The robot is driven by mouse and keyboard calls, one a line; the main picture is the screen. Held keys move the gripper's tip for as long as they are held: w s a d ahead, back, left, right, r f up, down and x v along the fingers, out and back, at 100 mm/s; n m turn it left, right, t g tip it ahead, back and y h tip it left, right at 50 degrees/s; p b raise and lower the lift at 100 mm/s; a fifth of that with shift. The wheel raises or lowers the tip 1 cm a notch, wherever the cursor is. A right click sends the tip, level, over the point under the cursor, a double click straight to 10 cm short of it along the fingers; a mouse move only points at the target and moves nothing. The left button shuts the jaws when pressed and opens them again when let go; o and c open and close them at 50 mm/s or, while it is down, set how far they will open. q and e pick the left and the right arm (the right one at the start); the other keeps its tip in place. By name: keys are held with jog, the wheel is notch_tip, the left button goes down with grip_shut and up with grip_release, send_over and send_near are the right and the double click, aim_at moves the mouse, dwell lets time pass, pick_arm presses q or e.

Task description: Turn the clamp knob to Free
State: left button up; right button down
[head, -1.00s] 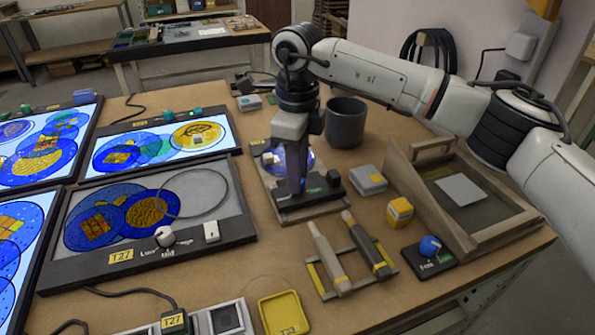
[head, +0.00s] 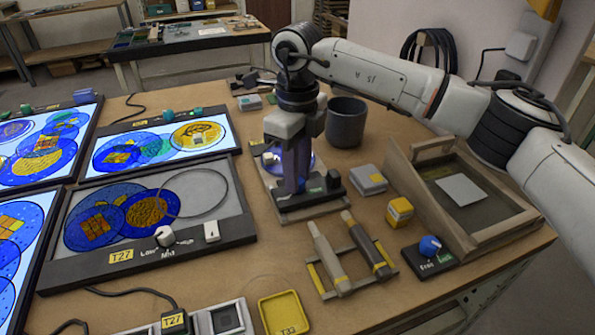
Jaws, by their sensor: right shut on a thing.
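A small stand with a black front panel (head: 318,198) sits at the middle back of the table. A round bluish plate (head: 310,161) shows on it behind my gripper. My right gripper (head: 299,188) points straight down at this panel, its fingertips shut on a small knob there. The fingers hide the knob and its pointer, so I cannot tell which mark it faces. A dark green button (head: 333,179) shows on the panel just right of the fingers. My left gripper is not in view.
A grey cup (head: 346,122) stands behind the stand, and a grey box (head: 368,180) and yellow block (head: 399,211) to its right. Lit glass panels (head: 165,145) fill the left. A blue-knobbed box (head: 430,246), wooden frame (head: 413,200) and tool rack (head: 330,292) stand nearby.

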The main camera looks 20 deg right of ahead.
jog(key=c, duration=1.5)
grip_release()
jog(key=shift+r, duration=0.1)
notch_tip(320, 180, up, 10)
jog(key=shift+r, duration=0.15)
